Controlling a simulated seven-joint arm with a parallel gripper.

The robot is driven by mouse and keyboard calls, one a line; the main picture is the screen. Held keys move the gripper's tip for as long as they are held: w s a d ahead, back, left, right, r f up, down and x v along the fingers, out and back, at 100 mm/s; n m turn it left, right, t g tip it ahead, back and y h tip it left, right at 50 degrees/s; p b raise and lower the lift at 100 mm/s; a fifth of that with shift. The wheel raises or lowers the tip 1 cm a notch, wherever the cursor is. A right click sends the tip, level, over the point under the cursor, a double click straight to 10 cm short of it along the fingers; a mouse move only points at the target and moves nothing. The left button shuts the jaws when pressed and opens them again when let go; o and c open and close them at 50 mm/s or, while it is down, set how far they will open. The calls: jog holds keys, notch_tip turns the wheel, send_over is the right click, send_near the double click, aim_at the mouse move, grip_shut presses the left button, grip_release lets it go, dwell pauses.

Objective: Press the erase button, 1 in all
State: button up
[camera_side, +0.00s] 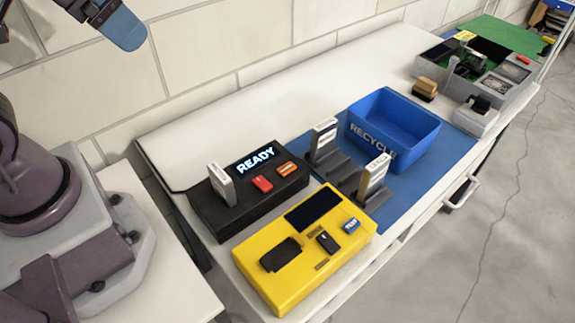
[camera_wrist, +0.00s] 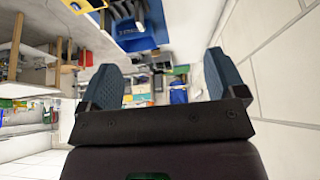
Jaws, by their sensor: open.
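A black device (camera_side: 226,212) with a lit READY display (camera_side: 255,160) sits on the white table in the side view. It has a red button (camera_side: 262,184) and an orange button (camera_side: 287,169) on top; their labels are too small to read, so I cannot tell which one is erase. A grey-white upright cartridge (camera_side: 222,185) stands in its left part. My gripper (camera_wrist: 160,78) is open and empty in the wrist view, its two blue fingers wide apart. In the side view only a blue fingertip shows at the top left, high and well away from the device.
A yellow device (camera_side: 275,292) with a blue button (camera_side: 351,225) stands in front. Two upright cartridges (camera_side: 324,140) (camera_side: 373,175) stand in dark holders on a blue mat (camera_side: 402,205). A blue RECYCLE bin (camera_side: 368,140) stands behind. A grey crate (camera_side: 518,97) stands at the far right.

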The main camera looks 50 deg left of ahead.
grip_shut()
dwell(1.5)
